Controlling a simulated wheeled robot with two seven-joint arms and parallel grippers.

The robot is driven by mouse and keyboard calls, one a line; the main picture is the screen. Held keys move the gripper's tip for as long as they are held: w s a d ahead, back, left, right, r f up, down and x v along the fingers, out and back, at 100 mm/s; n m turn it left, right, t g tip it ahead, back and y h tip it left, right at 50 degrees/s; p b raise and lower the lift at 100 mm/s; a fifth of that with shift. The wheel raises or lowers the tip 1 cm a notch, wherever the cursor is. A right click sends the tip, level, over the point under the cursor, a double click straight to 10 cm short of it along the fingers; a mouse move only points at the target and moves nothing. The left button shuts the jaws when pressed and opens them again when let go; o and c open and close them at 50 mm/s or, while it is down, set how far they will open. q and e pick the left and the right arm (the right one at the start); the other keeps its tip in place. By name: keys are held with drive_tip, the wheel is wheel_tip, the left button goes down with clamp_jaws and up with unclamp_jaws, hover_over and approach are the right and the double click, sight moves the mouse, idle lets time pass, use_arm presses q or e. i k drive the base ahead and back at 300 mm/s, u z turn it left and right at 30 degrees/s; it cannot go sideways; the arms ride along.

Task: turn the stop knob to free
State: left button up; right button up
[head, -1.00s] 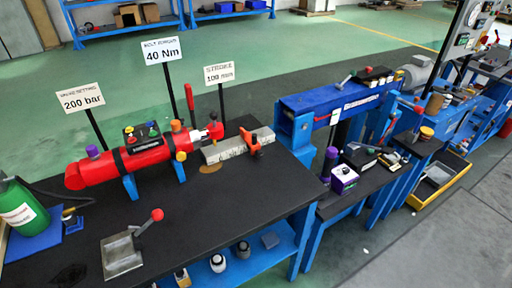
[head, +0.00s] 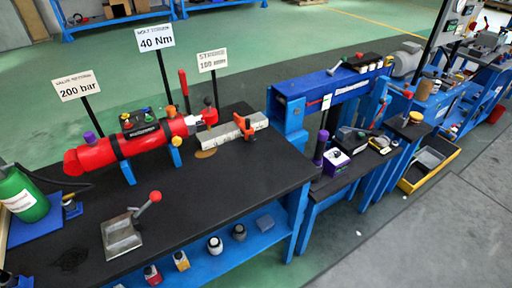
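No knob in view carries a readable stop or free label, so I cannot tell which one is the stop knob. A red cylinder (head: 110,152) lies on blue supports on the black bench. It has a purple knob (head: 91,138), an orange knob (head: 170,112) and a yellow knob (head: 176,140). A small box with coloured buttons (head: 139,122) sits on its top. A grey block with a red-knobbed lever (head: 124,236) stands at the bench front. A purple box with a round white dial (head: 335,160) stands on the lower middle table. Neither of my grippers shows.
Signs reading 200 bar (head: 76,86), 40 Nm (head: 155,37) and 100 mm (head: 212,60) stand behind the cylinder. A green bottle (head: 20,194) is at far left. A blue beam (head: 320,85) rises right of the bench. The grey floor (head: 420,240) at lower right is clear.

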sight(252, 139)
drive_tip(key=u, duration=0.95)
drive_tip(key=k, duration=0.1)
drive_tip(key=z, duration=1.25)
drive_tip(key=i, duration=1)
drive_tip(key=u, duration=0.5)
